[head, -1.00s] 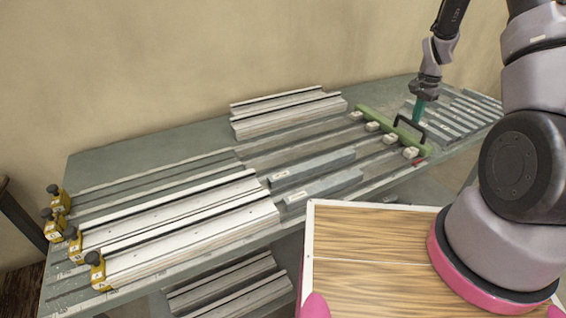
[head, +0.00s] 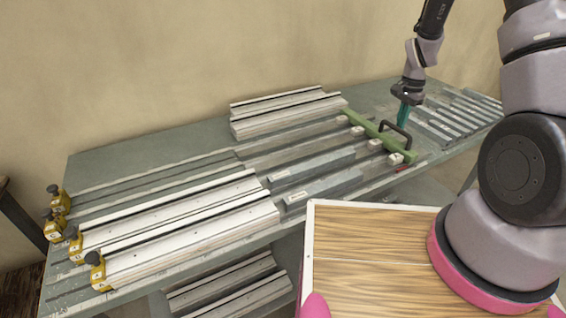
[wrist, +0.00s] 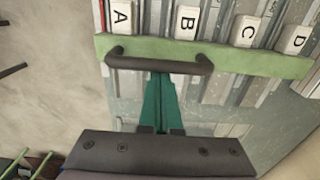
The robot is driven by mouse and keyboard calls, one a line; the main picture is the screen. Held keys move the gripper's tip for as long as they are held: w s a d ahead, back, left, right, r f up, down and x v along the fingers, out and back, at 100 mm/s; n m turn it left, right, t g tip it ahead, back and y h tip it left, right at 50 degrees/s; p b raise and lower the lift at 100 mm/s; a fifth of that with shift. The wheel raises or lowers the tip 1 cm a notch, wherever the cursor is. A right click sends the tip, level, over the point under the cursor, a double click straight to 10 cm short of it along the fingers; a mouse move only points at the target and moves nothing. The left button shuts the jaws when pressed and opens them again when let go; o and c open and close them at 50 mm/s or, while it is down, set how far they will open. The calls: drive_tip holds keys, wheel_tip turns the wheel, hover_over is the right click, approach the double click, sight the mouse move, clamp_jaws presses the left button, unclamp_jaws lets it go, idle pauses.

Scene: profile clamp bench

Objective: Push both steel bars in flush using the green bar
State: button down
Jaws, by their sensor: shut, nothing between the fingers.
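The green bar (head: 362,124) lies across the lanes on the right half of the bench, with a black handle (head: 397,131) and white blocks along its left side. In the wrist view the green bar (wrist: 225,56) shows blocks marked A, B, C and D. My gripper (head: 403,116) is shut and empty, at the bar's right side by the handle. Its teal fingertips (wrist: 160,82) reach to the handle; I cannot tell whether they touch. Two labelled steel bars, one farther (head: 318,165) and one nearer (head: 330,183), stick out from the right ends of the two near profiles, left of the blocks.
Pale profiles (head: 180,235) lie at the front left, with yellow stops (head: 96,270) at their left ends. More profiles (head: 285,112) lie near the wall. Grey strips (head: 450,120) fill the right end. A wooden-topped surface (head: 370,245) stands in front of the bench.

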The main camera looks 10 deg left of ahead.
drive_tip(key=s+a, duration=1.1)
drive_tip(key=a, duration=0.5)
drive_tip(key=s+a, duration=1.1)
drive_tip(key=a, duration=0.5)
drive_tip(key=shift+a, duration=0.4)
idle(1.8)
drive_tip(key=shift+s+a, duration=0.4)
drive_tip(key=shift+a, duration=0.05)
idle(0.6)
wheel_tip(320, 180, up, 7)
drive_tip(key=d, duration=0.1)
drive_tip(key=shift+w+d, duration=0.15)
drive_tip(key=shift+w, duration=0.3)
idle(0.6)
